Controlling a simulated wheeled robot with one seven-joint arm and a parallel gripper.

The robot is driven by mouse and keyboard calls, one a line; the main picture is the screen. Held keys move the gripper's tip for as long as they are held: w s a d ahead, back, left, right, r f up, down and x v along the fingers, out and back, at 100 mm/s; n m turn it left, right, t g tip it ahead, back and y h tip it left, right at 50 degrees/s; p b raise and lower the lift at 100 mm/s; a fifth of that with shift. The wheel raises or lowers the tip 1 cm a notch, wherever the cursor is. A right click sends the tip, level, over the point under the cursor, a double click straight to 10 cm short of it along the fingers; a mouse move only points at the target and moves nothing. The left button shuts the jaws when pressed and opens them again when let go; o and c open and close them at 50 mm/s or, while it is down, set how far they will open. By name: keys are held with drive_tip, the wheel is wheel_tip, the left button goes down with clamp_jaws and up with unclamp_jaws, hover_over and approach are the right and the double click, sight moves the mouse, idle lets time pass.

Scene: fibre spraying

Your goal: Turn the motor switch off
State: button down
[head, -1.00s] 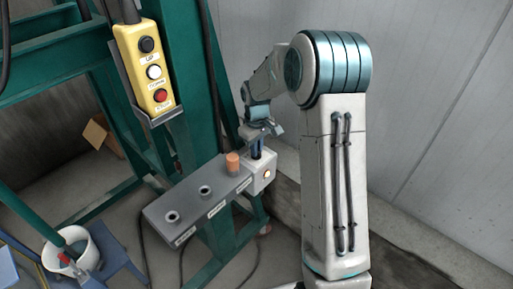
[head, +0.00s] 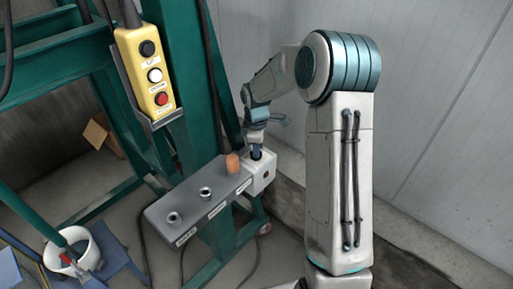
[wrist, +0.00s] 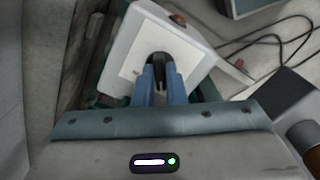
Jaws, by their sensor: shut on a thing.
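The motor switch is a black knob (wrist: 160,62) on a white box (wrist: 128,45) in the wrist view. In the head view the white box (head: 263,178) is at the right end of a grey shelf. My gripper (head: 256,154) is at the top of the box; its blue fingers (wrist: 163,82) are shut on the knob, one on each side. The knob is mostly hidden by my fingers in the head view. A small lamp (head: 266,174) on the box's front looks dark.
The grey shelf (head: 180,207) has two round sockets and an orange piece (head: 232,163) close left of my gripper. A yellow pendant with buttons (head: 150,70) hangs on the green frame (head: 175,60). A white bucket (head: 85,250) stands lower left. A wall rises behind my arm.

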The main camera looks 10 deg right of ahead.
drive_tip(key=shift+w+r, duration=0.1)
idle(0.4)
drive_tip(key=c, duration=1.5)
unclamp_jaws()
wheel_tip(320, 180, up, 14)
drive_tip(key=shift+f+b, duration=0.1)
drive_tip(key=shift+b, duration=0.25)
drive_tip(key=s+m+t, duration=0.1)
drive_tip(key=s+m, duration=0.3)
drive_tip(key=s, duration=0.5)
drive_tip(key=s+m+t, duration=0.1)
drive_tip(key=s+m, duration=0.4)
drive_tip(key=s, duration=0.4)
drive_tip(key=s+r+m+t, duration=0.1)
drive_tip(key=s+m, duration=0.4)
drive_tip(key=s, duration=0.5)
drive_tip(key=shift+d+r, duration=0.1)
drive_tip(key=shift+d, duration=0.25)
